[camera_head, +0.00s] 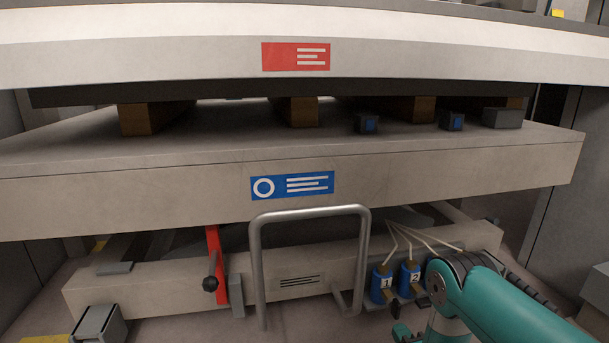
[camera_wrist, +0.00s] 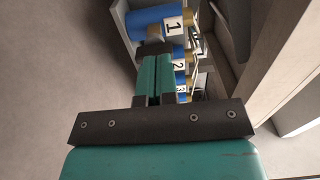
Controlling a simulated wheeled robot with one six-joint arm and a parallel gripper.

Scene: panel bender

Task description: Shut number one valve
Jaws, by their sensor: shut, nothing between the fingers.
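The number one valve is a blue cylinder with a white "1" label (camera_head: 381,284), low on the machine front beside a blue cylinder labelled "2" (camera_head: 409,274). In the wrist view the number one cylinder (camera_wrist: 148,22) lies at the top, with number two (camera_wrist: 178,66) and number three (camera_wrist: 180,90) below it. My gripper (camera_wrist: 158,60) is shut and empty, its teal fingers pointing at the number one cylinder. A dark piece (camera_wrist: 153,47) shows at the fingertips; I cannot tell whether they touch it. The fingers partly cover the lower cylinders.
A grey tube guard (camera_head: 310,212) stands left of the cylinders. Pale hoses (camera_head: 405,236) run above them. A red lever with a black knob (camera_head: 216,265) is farther left. The heavy press beam (camera_head: 420,180) overhangs the cylinders. Open floor shows left in the wrist view.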

